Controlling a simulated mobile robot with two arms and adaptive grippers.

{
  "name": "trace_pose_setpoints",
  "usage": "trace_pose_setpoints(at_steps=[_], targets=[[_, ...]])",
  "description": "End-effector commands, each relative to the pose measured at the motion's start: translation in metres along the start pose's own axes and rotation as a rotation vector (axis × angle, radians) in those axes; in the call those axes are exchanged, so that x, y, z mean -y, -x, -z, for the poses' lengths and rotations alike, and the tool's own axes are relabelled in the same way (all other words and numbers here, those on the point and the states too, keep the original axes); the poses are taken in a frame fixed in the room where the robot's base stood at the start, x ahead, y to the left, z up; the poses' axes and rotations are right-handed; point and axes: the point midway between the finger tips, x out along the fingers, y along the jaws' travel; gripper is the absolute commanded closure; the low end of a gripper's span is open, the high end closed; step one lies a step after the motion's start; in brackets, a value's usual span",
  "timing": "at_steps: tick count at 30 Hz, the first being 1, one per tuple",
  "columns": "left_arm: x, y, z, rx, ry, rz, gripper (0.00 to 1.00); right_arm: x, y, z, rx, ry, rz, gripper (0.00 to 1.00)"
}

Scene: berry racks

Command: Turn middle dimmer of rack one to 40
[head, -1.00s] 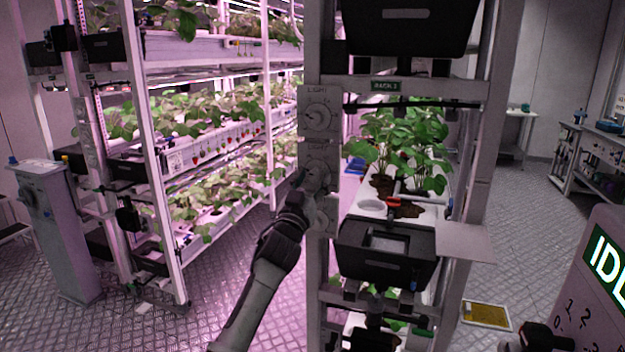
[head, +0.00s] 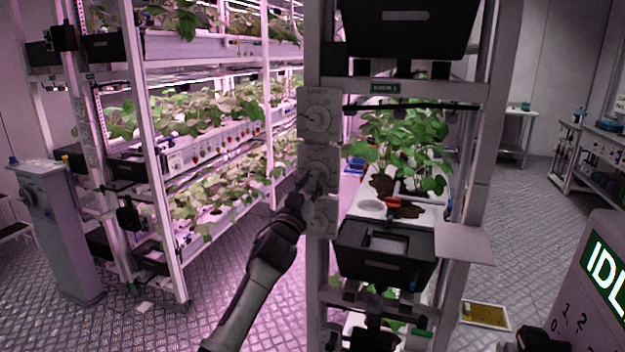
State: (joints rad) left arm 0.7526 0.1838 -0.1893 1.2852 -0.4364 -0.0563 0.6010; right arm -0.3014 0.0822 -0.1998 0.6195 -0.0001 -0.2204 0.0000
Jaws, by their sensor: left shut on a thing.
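The rack (head: 331,262) with a green label (head: 385,87) stands upright in the middle of the head view. Its left post carries a column of light dimmers. The top dimmer (head: 318,115) shows its round dial and knob clearly. My left gripper (head: 314,180) reaches up from the lower left and is shut on the knob of the middle dimmer (head: 318,160). The gripper hides most of that knob, so its setting cannot be read. The lower dimmer (head: 325,214) is partly hidden behind my gripper. My right gripper does not show clearly.
Strawberry plants (head: 405,145) grow in the rack's white tray, above a black bin (head: 385,250). A small shelf (head: 459,243) juts out at right. A grey pedestal (head: 60,230) and planted racks stand at left. An IDLE screen (head: 606,270) is at lower right.

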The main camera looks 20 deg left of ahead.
Motion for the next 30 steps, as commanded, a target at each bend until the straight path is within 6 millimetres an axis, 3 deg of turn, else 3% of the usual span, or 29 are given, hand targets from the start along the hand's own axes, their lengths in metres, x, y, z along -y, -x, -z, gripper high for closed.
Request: trace_pose_setpoints(at_steps=[18, 30], targets=[[0.005, -0.002, 0.005, 0.015, -0.497, -0.207, 1.00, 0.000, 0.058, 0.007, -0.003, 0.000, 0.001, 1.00], [0.006, -0.002, 0.004, 0.020, -0.719, -0.299, 1.00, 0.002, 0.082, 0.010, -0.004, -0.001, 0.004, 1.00]])
